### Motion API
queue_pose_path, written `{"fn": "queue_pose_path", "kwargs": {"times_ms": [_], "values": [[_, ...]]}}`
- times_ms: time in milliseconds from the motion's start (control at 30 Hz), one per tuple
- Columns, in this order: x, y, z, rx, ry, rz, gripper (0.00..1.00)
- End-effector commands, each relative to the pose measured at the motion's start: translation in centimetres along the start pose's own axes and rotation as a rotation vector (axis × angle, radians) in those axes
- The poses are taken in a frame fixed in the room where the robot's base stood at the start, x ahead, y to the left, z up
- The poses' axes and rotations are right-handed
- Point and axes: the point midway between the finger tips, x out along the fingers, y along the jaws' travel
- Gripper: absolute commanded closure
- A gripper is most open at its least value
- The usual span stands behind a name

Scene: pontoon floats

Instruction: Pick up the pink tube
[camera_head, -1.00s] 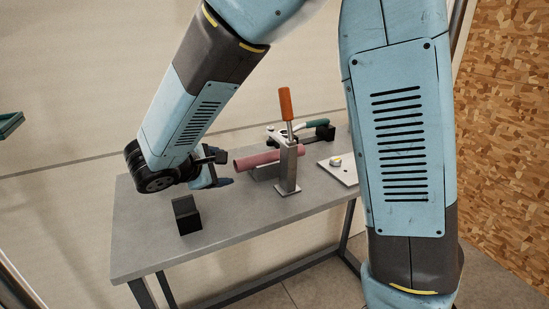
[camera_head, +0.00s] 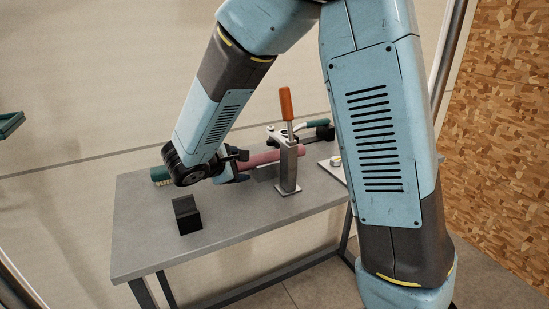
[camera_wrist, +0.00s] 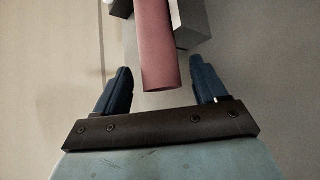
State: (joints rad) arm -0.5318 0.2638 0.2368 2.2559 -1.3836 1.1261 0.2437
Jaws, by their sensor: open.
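The pink tube (camera_head: 258,158) lies on a support on the grey table, passing by an upright metal post clamp with an orange handle (camera_head: 286,104). My gripper (camera_head: 240,165) is at the tube's left end. In the wrist view the tube (camera_wrist: 157,50) points toward my gripper (camera_wrist: 159,88), and its near open end lies between the two dark blue fingers. The fingers are open, with a gap on each side of the tube. The tube's left end is partly hidden behind my gripper in the head view.
A black block (camera_head: 187,215) stands on the table (camera_head: 240,220) in front of my gripper. A green-handled tool (camera_head: 318,124) lies behind the clamp. A brush-like green item (camera_head: 160,175) shows behind my wrist. A metal plate (camera_head: 330,168) is at right.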

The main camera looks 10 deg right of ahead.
Motion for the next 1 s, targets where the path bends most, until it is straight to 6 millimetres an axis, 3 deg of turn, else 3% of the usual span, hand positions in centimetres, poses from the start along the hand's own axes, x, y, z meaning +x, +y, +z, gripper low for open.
{"fn": "queue_pose_path", "kwargs": {"times_ms": [67, 733, 1000], "values": [[-0.02, 0.00, 0.00, 0.000, 0.000, 0.000, 0.28], [0.00, -0.01, 0.04, 0.001, -0.001, 0.000, 0.93], [-0.07, 0.11, 0.12, 0.002, -0.001, 0.000, 0.93]]}}
